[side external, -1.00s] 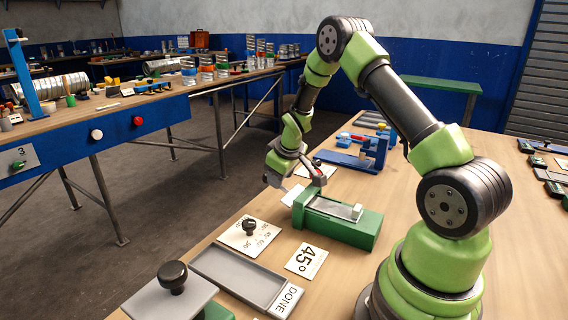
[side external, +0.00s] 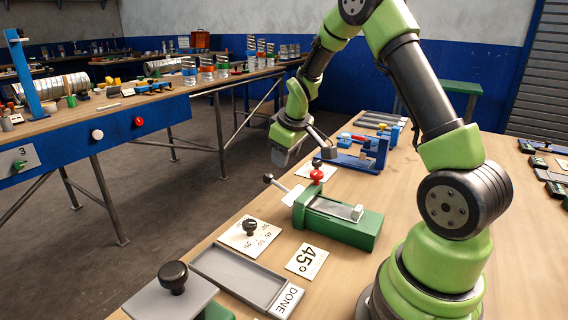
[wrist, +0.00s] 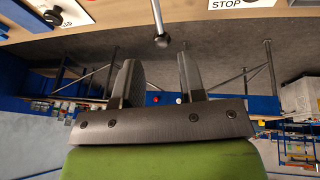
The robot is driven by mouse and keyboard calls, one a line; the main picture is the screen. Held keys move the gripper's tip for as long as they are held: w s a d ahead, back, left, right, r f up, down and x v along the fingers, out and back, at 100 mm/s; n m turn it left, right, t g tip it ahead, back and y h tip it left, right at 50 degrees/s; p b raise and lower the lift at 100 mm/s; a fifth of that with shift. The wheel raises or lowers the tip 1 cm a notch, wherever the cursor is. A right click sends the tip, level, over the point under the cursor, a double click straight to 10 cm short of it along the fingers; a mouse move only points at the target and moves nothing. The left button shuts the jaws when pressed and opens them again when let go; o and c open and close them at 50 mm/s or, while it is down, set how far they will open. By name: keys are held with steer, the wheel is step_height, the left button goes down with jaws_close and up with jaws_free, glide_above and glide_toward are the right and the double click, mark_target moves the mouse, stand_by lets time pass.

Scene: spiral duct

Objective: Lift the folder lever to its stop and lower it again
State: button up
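The folder (side external: 345,226) is a green block with a pale metal plate on the bench. Its lever (side external: 280,187) is a thin rod with a dark ball end, slanting out low from the folder's left end. A red knob (side external: 316,175) stands at that end. My gripper (side external: 285,156) hangs above and beyond the lever, apart from it. In the wrist view my gripper (wrist: 157,62) has its two fingers spread with nothing between them. A rod with a ball end (wrist: 161,40), apparently the lever, shows beyond the fingertips.
A blue fixture (side external: 368,153) stands behind the folder. In front lie a dial card (side external: 262,231), a 45° card (side external: 306,261), a grey DONE tray (side external: 235,277) and a black knob (side external: 173,277) on a plate.

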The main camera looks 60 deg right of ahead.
mark_target(277, 183)
steer(key=w+f+g, duration=0.1)
steer(key=f, duration=0.2)
steer(key=w+d+f+g, duration=0.1)
steer(key=f, duration=0.2)
steer(key=w+d+f+g, duration=0.1)
steer(key=w+f+g, duration=0.1)
steer(key=f, duration=0.2)
steer(key=shift+d, duration=0.15)
steer(key=shift+c, duration=0.2)
jaws_close()
